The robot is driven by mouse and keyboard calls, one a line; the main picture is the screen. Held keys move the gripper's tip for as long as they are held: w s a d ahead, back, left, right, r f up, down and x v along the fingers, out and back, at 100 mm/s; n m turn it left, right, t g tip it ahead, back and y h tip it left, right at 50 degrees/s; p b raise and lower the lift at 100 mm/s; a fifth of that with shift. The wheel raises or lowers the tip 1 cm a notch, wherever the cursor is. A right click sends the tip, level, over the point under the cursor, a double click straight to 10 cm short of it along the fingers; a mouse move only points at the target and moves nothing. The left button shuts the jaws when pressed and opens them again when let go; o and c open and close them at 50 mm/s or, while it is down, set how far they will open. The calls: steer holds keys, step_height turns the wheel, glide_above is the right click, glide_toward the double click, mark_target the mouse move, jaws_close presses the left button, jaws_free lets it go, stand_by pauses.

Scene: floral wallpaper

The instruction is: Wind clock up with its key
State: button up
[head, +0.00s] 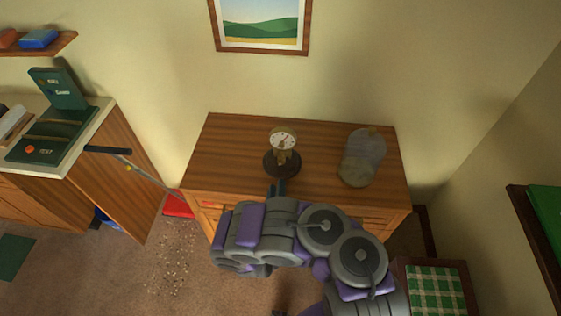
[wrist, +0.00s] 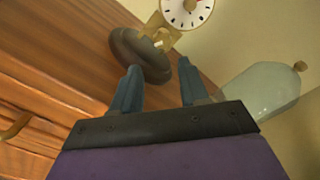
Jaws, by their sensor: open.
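The clock (head: 283,140) stands upright on a round dark base (head: 282,164) on top of the wooden dresser (head: 230,145). It has a white dial and a brass-coloured body. In the wrist view the clock's dial (wrist: 187,8) is cut off by the top edge, with its dark base (wrist: 140,55) below. My gripper (head: 278,186) is at the front of the dresser top, just short of the clock. In the wrist view my gripper (wrist: 156,82) is open, with nothing between its fingers, and the clock lies beyond the fingertips. I cannot make out a key.
A glass dome (head: 362,158) stands on the dresser right of the clock; it also shows in the wrist view (wrist: 262,90). A red dustpan (head: 178,205) lies on the floor. A framed picture (head: 262,25) hangs above.

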mark_target(280, 163)
steer(key=w+b, duration=0.1)
steer(key=w, duration=0.3)
steer(key=w+b, duration=0.1)
steer(key=w, duration=0.4)
steer(key=w+b, duration=0.1)
steer(key=w, duration=0.3)
steer(key=shift+w+d+r+b, duration=0.1)
steer(key=shift+w+d+b, duration=0.1)
steer(key=shift+d+b, duration=0.1)
steer(key=shift+c, duration=0.3)
steer(key=c, duration=0.7)
steer(key=shift+m+b, duration=0.3)
steer(key=shift+b, duration=0.4)
